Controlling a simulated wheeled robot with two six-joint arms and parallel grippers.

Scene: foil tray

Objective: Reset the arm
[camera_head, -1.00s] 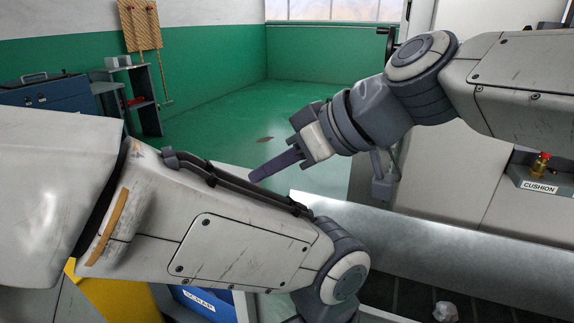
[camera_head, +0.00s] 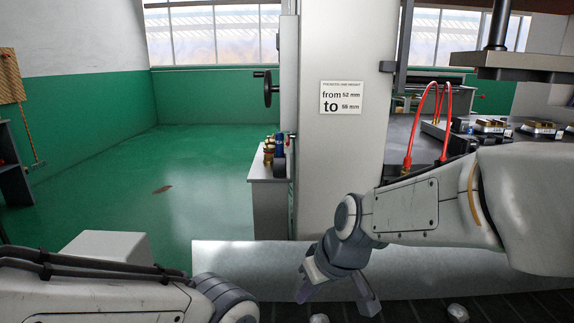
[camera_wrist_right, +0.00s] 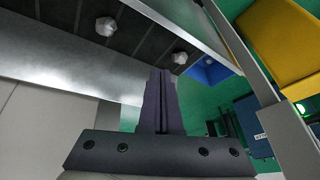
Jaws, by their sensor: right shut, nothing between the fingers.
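My right gripper (camera_head: 304,295) hangs low in the middle of the head view, its arm coming in from the right. In the right wrist view its two dark fingers (camera_wrist_right: 159,85) lie together, shut with nothing between them. The gripper shows in front of a bare metal rail (camera_head: 230,270). My left arm crosses the lower left corner of the head view, and its gripper is out of sight below the frame.
Crumpled foil lumps lie on a dark belt (camera_head: 400,312), one (camera_head: 457,312) right of the gripper and one (camera_head: 319,318) below it. A pale machine column (camera_head: 345,160) stands behind. The right wrist view shows a yellow box (camera_wrist_right: 280,40) and a blue bin (camera_wrist_right: 208,70).

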